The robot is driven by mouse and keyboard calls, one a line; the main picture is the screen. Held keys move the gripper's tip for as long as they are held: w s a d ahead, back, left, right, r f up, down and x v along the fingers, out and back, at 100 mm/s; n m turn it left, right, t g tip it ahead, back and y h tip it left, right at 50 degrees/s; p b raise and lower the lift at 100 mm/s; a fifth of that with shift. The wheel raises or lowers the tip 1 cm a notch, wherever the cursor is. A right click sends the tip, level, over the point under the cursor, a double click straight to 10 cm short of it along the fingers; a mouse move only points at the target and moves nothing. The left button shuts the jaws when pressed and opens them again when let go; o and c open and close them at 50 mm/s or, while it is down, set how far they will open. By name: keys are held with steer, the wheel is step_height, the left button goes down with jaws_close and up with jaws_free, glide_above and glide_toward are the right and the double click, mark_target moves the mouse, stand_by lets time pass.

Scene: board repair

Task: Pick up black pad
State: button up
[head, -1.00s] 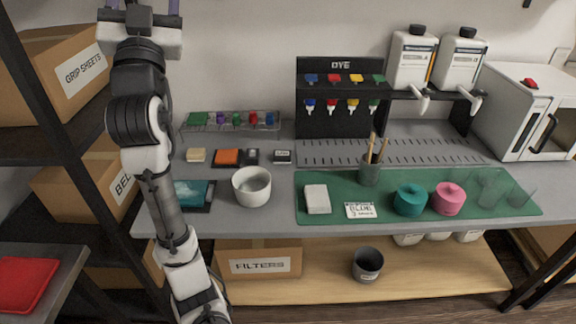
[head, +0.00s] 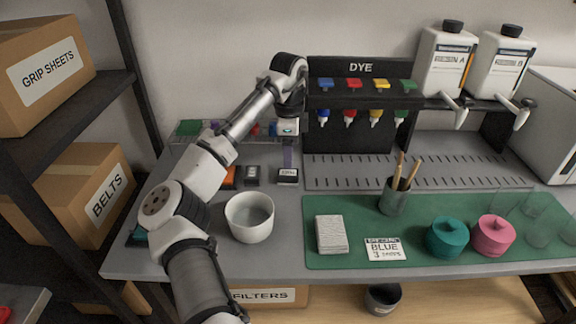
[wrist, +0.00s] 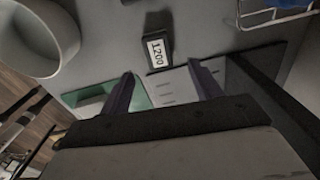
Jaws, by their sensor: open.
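A small black pad with a white label reading 1200 (wrist: 157,50) lies flat on the grey bench; it also shows in the head view (head: 287,177), below the dye rack. Another dark block (head: 252,175) lies just left of it. My gripper (head: 288,160) points down over the labelled pad in the head view. In the wrist view its two purple fingers (wrist: 160,69) are spread apart with nothing between them, and the labelled pad lies just beyond the tips. I cannot tell the exact height of the tips above it.
A white bowl (head: 250,217) and an orange block (head: 230,176) stand nearby. The dye rack (head: 362,120) rises behind on the right. A green mat (head: 350,256) holds a white stack (head: 331,235), a teal pot (head: 447,237) and a pink pot (head: 492,236).

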mark_target(289, 173)
steer(key=shift+w+a+f, duration=0.1)
steer(key=shift+w+f, duration=0.05)
steer(key=shift+f, duration=0.1)
steer(key=shift+s+f+p, duration=0.15)
steer(key=shift+f+p, duration=0.05)
steer(key=shift+f, duration=1.6)
steer(key=shift+s+f+p, duration=0.15)
steer(key=shift+f, duration=1.6)
steer(key=c, duration=1)
steer(key=shift+c, duration=0.2)
steer(key=shift+r, duration=0.25)
